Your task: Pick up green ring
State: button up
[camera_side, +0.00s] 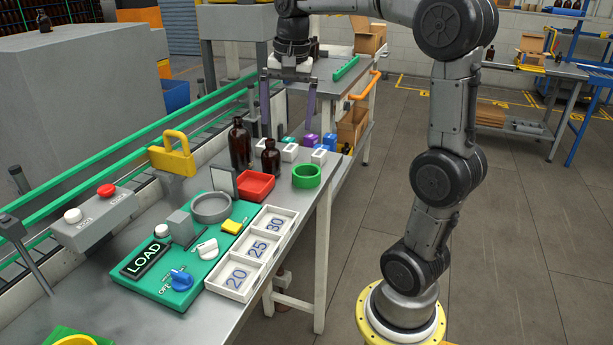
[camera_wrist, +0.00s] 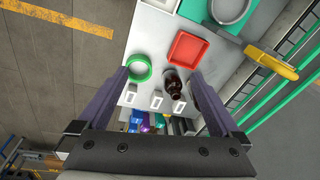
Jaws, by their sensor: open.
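The green ring (camera_side: 306,183) lies on the metal table near its right edge, right of a red tray. In the wrist view the green ring (camera_wrist: 139,80) is whole and sits close beside the left finger, toward the left of the space between the fingers. My gripper (camera_side: 287,125) is open and empty, with its fingers pointing down, above and behind the ring in the side view. In the wrist view my gripper (camera_wrist: 158,73) has its fingers spread wide. I see no contact with the ring.
Two amber bottles (camera_side: 240,145) stand left of the ring, near the small white boxes (camera_side: 320,156). The red tray (camera_side: 256,196) is close by. A green LOAD panel (camera_side: 205,278) and numbered white tray (camera_side: 277,209) lie nearer. A yellow handle (camera_side: 173,160) stands at left.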

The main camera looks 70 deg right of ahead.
jog(key=w+d+f+m+g, duration=0.1)
jog(key=d+f+m, duration=0.15)
jog(key=d, duration=0.55)
send_over(307, 170)
jog(key=s+a, duration=0.1)
jog(key=a, duration=0.1)
jog(key=shift+m+g+y, duration=0.3)
jog(key=shift+m+y, duration=0.05)
jog(key=shift+y, duration=0.05)
notch_tip(307, 170, down, 12)
jog(key=shift+s+a+r, duration=0.1)
jog(key=shift+a+f, duration=0.15)
jog(key=shift+f, duration=1.2)
jog(key=shift+a+f, duration=0.15)
jog(key=shift+f, duration=1.15)
jog(key=c, duration=1)
jog(key=shift+r, duration=0.1)
